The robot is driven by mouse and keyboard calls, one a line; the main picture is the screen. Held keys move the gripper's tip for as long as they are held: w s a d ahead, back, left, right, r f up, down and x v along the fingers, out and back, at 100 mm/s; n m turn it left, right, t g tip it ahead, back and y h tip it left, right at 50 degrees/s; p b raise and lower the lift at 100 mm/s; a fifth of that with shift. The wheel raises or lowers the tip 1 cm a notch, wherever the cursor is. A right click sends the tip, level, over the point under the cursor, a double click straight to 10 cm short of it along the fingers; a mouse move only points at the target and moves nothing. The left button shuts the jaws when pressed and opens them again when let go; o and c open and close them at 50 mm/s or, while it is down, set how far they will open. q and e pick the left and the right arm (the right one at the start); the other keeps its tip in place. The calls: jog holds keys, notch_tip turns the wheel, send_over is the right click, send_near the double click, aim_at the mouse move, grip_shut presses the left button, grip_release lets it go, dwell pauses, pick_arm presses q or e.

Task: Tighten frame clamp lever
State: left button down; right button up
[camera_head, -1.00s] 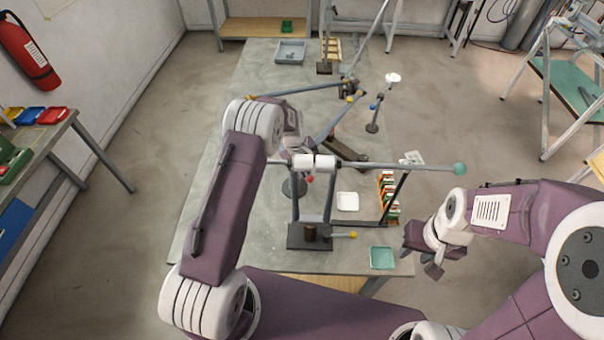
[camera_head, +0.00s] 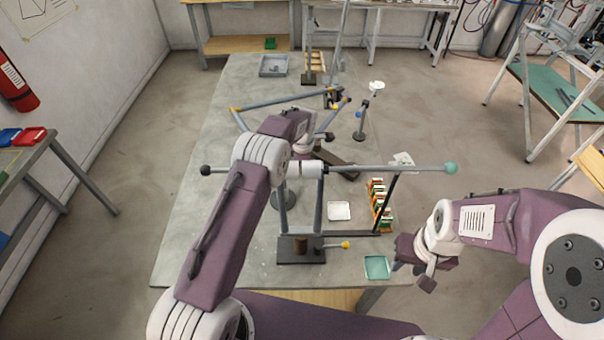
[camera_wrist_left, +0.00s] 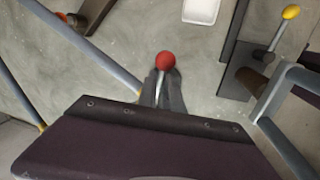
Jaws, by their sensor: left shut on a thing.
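A lever with a red ball knob (camera_wrist_left: 166,61) stands between the fingers of my left gripper (camera_wrist_left: 162,92) in the left wrist view; the gripper is shut on its stem. In the head view my left arm hides this lever and the fingers. A second lever with a yellow knob (camera_head: 346,245) sits on a dark base block (camera_head: 312,256) at the near end of the table; the yellow knob also shows in the left wrist view (camera_wrist_left: 291,12). Grey frame tubes (camera_head: 275,101) with yellow ends lie farther back. My right gripper (camera_head: 412,273) is open and empty, beside the table's near right corner.
A grey horizontal bar (camera_head: 390,168) with a teal ball end crosses above the table. A white tray (camera_head: 339,211), a teal tray (camera_head: 377,267) and a rack of coloured pieces (camera_head: 379,203) are on the table's right side. The left tabletop is mostly clear.

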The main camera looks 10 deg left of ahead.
pick_arm(q)
jog(key=shift+w+f+n+b, duration=0.15)
jog(key=shift+w+n+b, duration=0.15)
jog(key=shift+w+n, duration=0.4)
jog(key=shift+s, duration=0.15)
jog(key=c, duration=1.5)
grip_release()
jog(key=shift+a, duration=0.1)
jog(key=r, duration=0.3)
jog(key=s+r+b, duration=0.1)
jog(key=r, duration=0.2)
jog(key=r+b, duration=0.1)
jog(key=r, duration=0.2)
jog(key=shift+s+d, duration=0.25)
